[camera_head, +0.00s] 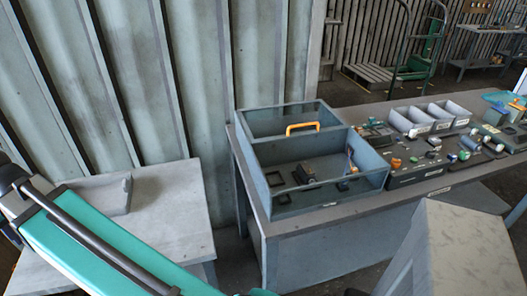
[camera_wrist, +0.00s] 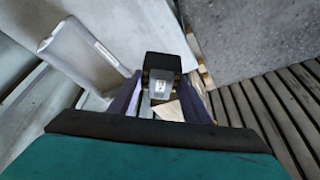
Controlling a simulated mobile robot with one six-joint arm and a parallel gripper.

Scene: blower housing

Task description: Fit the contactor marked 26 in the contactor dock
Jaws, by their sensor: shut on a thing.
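My gripper (camera_wrist: 161,98) is in the wrist view, with its two dark fingers on either side of a small black and grey block (camera_wrist: 163,66). It is shut on this block, which has a black top and a light grey face with a small marking too small to read. I cannot tell whether it says 26. In the head view the gripper and the block are out of sight. An open grey housing (camera_head: 262,180) stands on the bench there. Inside it are a black block (camera_head: 305,172) and dark square frames (camera_head: 274,179). I cannot tell which is the contactor dock.
An orange handle (camera_head: 302,127) rises from the housing's divider. Right of it are grey bins (camera_head: 408,120) and several small parts on dark trays (camera_head: 420,172). A side table (camera_head: 172,215) stands at left, and a pale box (camera_head: 455,250) at lower right.

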